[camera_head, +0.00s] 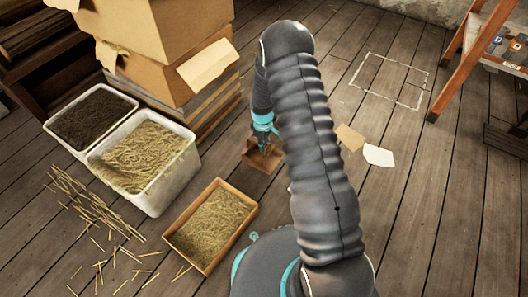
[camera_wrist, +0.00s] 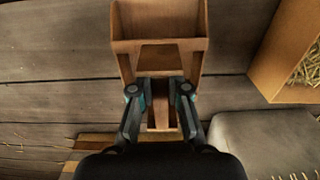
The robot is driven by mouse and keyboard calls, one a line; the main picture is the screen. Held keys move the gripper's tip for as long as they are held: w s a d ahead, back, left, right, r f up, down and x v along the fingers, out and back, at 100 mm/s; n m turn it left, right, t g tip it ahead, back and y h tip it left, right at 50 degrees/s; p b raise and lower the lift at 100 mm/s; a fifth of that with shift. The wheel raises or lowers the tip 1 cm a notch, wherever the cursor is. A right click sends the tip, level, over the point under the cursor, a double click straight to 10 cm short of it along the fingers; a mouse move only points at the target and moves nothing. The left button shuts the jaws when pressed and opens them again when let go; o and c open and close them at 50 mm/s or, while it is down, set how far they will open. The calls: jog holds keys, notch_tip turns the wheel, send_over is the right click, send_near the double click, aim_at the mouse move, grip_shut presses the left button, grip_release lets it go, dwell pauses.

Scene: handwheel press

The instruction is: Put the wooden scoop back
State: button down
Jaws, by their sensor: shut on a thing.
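The wooden scoop (camera_wrist: 160,22) is a box-shaped brown scoop with a handle running back between my fingers in the wrist view. It looks empty there. My gripper (camera_wrist: 160,97) is shut on its handle. In the head view my gripper (camera_head: 264,143) points down left of my arm, with the scoop (camera_head: 261,158) beneath it, close to the floorboards. I cannot tell whether the scoop touches the floor. Part of it is hidden by my gripper.
A shallow wooden box of straw (camera_head: 181,239) lies near the scoop. White bins, one with straw (camera_head: 160,196) and one with dark matter (camera_head: 62,143), stand left. Cardboard boxes (camera_head: 140,62) are stacked behind. A white outlined rectangle (camera_head: 383,94) marks clear floor; papers (camera_head: 378,155) lie nearby.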

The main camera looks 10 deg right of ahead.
aim_at(267, 162)
jog(key=shift+f+b, duration=0.3)
jog(key=shift+f, duration=1.7)
jog(key=c, duration=1.2)
grip_release()
jog(key=shift+o, duration=0.2)
